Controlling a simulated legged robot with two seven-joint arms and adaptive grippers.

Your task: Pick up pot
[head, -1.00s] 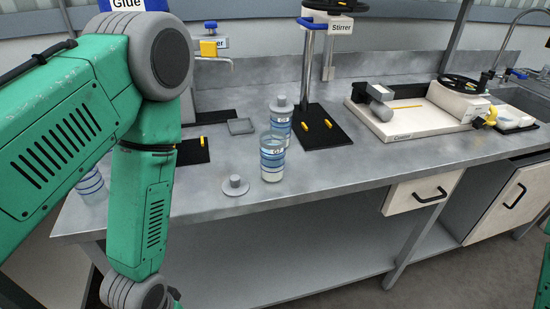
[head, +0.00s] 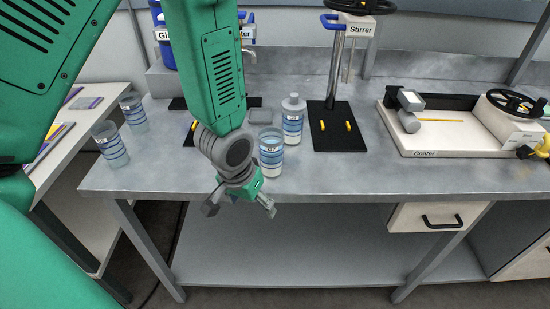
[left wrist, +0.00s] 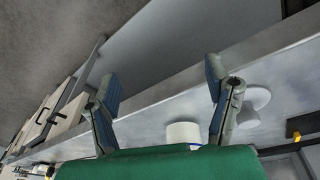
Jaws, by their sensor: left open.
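A clear pot with blue bands and white contents (head: 271,158) stands upright and open near the front edge of the bench. My left gripper (head: 238,207) is open and empty, in front of the bench edge and a little left of that pot. The gripper's spread fingers also show in the left wrist view (left wrist: 160,84). A pale round vessel (left wrist: 183,132) shows beyond them there; I cannot tell for sure which one it is. Two more banded pots, a nearer one (head: 110,146) and a farther one (head: 133,112), stand at the left. My right gripper is out of view.
A capped bottle (head: 293,122) stands close behind the pot. The stirrer (head: 338,125) and the coater (head: 450,140) are farther right. Bare bench lies right of the pot.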

